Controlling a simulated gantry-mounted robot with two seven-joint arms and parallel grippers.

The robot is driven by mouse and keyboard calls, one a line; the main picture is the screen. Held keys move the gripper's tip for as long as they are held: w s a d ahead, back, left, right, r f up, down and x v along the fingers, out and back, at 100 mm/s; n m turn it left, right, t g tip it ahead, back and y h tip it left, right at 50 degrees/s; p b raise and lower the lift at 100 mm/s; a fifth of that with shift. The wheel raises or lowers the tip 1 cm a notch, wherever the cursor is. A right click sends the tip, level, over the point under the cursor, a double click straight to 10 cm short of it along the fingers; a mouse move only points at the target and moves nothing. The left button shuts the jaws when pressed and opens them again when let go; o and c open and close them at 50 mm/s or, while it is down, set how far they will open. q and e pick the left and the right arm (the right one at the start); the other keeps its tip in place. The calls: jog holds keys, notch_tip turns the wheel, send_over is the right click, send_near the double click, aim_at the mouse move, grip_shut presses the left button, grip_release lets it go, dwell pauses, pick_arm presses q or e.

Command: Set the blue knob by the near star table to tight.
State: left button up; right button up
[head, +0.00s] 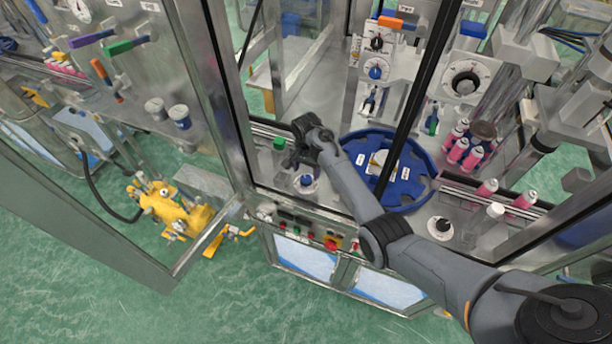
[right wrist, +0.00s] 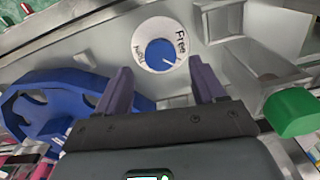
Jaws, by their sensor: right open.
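The blue knob (head: 306,180) sits on a round white dial on the machine deck, left of the blue star table (head: 418,180). In the right wrist view the knob (right wrist: 160,53) is clear, with "Free" on the dial's right and a partly legible word on its left. The knob's white mark points to the lower right, on the "Free" side. My right gripper (head: 298,158) is over the deck just behind the knob. In the wrist view its two fingers (right wrist: 161,72) are apart and empty, with the knob showing between and beyond them. My left gripper is not in view.
A green block-like part (head: 280,143) stands close to my right gripper; it also shows in the wrist view (right wrist: 291,112). A dark frame post crosses above the star table. Pink cans (head: 458,150) stand to the right. A black knob (head: 440,227) is at the front right.

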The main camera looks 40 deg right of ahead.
aim_at(306, 178)
notch_tip(306, 178, down, 3)
jog(key=shift+f, duration=0.4)
jog(key=c, duration=1.1)
jog(key=shift+o, duration=0.2)
